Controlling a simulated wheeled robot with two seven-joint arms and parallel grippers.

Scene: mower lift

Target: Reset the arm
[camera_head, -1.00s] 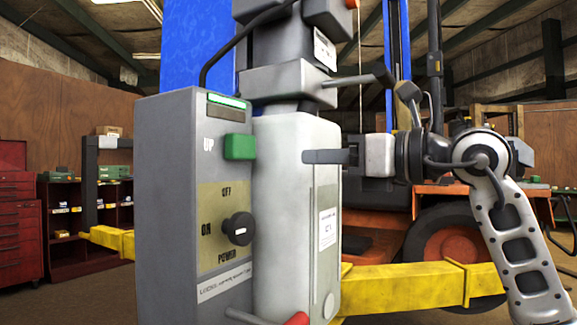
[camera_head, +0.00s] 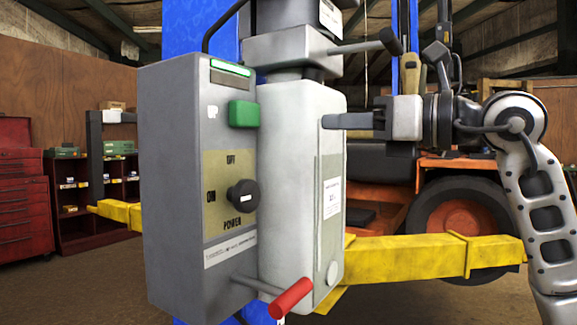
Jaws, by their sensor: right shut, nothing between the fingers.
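My right arm (camera_head: 535,170) comes in from the right edge. Its gripper (camera_head: 335,121) points left, shut and empty, with its dark fingertips in front of the right side of the pale housing. I cannot tell whether they touch it. The grey control box (camera_head: 180,180) stands to the left of the gripper, with a green button (camera_head: 243,114), a black power knob (camera_head: 243,195) and a lit green strip at its top. My left gripper is not in view.
A red-handled lever (camera_head: 291,298) sticks out low from the box, and a black-tipped lever (camera_head: 385,42) sticks out above my gripper. Yellow lift arms (camera_head: 410,258) extend to both sides. An orange mower (camera_head: 460,205) stands behind. A red tool cabinet (camera_head: 22,190) is at far left.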

